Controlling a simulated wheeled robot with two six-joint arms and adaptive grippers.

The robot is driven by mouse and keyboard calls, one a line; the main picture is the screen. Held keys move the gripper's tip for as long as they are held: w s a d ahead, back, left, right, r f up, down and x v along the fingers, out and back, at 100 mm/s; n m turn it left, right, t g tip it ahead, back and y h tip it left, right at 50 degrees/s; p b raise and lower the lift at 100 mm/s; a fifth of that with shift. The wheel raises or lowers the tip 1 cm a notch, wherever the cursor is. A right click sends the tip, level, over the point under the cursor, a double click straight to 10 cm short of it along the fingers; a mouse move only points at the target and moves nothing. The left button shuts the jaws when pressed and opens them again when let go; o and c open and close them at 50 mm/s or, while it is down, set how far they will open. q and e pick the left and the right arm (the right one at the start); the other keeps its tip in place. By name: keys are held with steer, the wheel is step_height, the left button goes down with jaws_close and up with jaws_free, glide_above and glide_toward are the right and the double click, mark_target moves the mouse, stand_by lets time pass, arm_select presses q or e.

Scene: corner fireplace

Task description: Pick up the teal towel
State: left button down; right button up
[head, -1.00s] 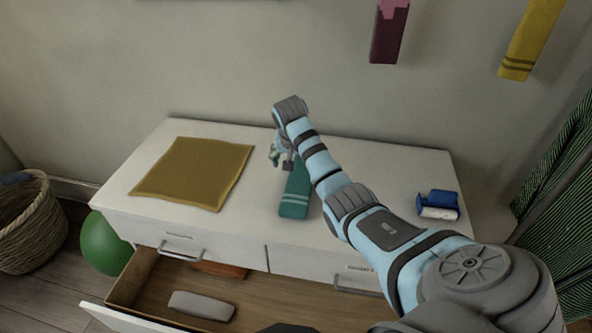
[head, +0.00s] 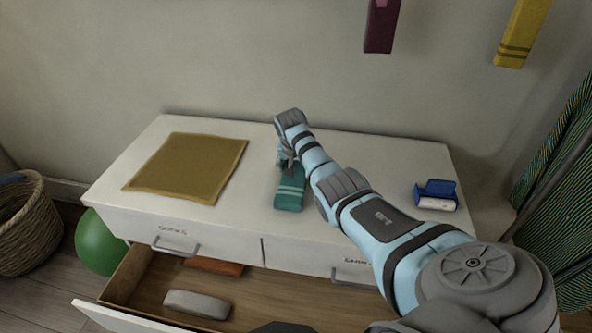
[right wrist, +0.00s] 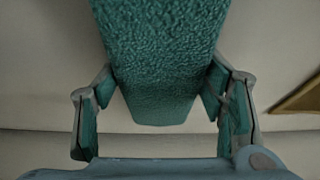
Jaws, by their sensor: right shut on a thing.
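The teal towel (head: 290,192), folded long and narrow with pale stripes near its front end, lies on the white dresser top (head: 240,215). My right gripper (head: 287,163) is at the towel's back part and is shut on it. In the right wrist view the towel (right wrist: 160,60) fills the middle between the two fingers of the gripper (right wrist: 160,105). My arm hides part of the towel's right side in the head view. My left gripper is not in view.
A mustard cloth (head: 187,168) lies flat to the left. A blue and white object (head: 436,195) is at the right. A wicker basket (head: 25,225) and green ball (head: 98,243) are at left.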

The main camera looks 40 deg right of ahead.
steer(key=shift+c, duration=0.9)
